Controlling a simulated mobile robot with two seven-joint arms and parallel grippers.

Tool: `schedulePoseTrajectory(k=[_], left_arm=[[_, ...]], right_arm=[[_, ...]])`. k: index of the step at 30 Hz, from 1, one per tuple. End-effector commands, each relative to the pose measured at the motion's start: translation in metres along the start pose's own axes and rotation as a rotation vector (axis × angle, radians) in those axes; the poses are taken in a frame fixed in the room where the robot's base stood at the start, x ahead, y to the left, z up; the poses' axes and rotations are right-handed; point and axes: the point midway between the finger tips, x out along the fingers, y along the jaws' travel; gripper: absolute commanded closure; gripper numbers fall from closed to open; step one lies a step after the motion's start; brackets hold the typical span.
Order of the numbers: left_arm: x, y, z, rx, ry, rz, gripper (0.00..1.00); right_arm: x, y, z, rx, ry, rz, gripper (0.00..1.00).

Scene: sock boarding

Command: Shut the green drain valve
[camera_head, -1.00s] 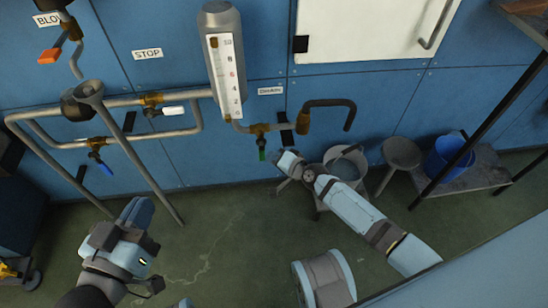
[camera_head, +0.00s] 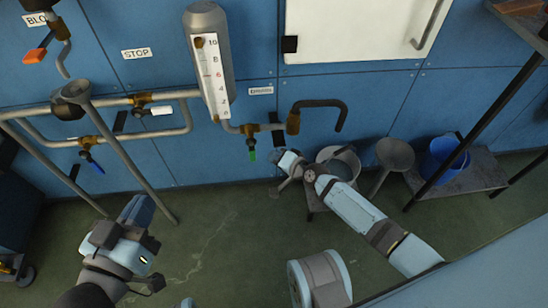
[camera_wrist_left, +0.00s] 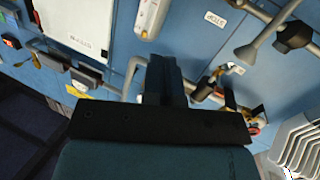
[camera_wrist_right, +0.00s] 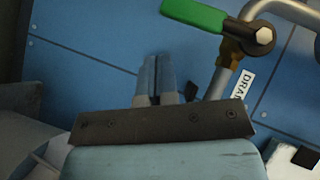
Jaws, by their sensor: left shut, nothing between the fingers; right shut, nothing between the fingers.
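The green drain valve handle (camera_head: 251,150) hangs down from a brass fitting below the sight gauge (camera_head: 208,70), crosswise to its pipe. The handle also shows at the top of the right wrist view (camera_wrist_right: 195,17), pointing left from its pivot. My right gripper (camera_head: 281,166) is shut and empty, just right of and slightly below the handle in the head view. In the right wrist view its closed fingers (camera_wrist_right: 157,68) appear below the handle, with a gap between. My left gripper (camera_head: 142,208) is shut and empty at lower left, far from the drain valve.
A blue-handled valve (camera_head: 93,165), a white-handled valve (camera_head: 158,110) and an orange-handled valve (camera_head: 35,55) sit on pipes to the left. A dark bent outlet (camera_head: 335,105) is right of the drain valve, above a metal bucket (camera_head: 342,163). A blue bucket (camera_head: 443,158) stands further right.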

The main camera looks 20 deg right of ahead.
Motion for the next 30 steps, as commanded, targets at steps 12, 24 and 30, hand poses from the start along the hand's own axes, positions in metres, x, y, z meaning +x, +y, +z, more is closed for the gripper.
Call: schedulePoseTrajectory(k=[12,24,30], left_arm=[[-0.002,0.003,0.002,-0.043,-0.027,0.000,1.00],[-0.004,0.004,0.005,-0.052,-0.032,-0.003,1.00],[-0.002,0.004,0.002,-0.049,-0.025,-0.001,1.00]], right_arm=[[-0.077,0.028,0.004,-0.002,0.000,0.003,1.00],[-0.095,0.034,0.005,0.001,0.002,0.000,1.00],[-0.095,0.034,0.005,0.000,0.002,0.000,1.00]])
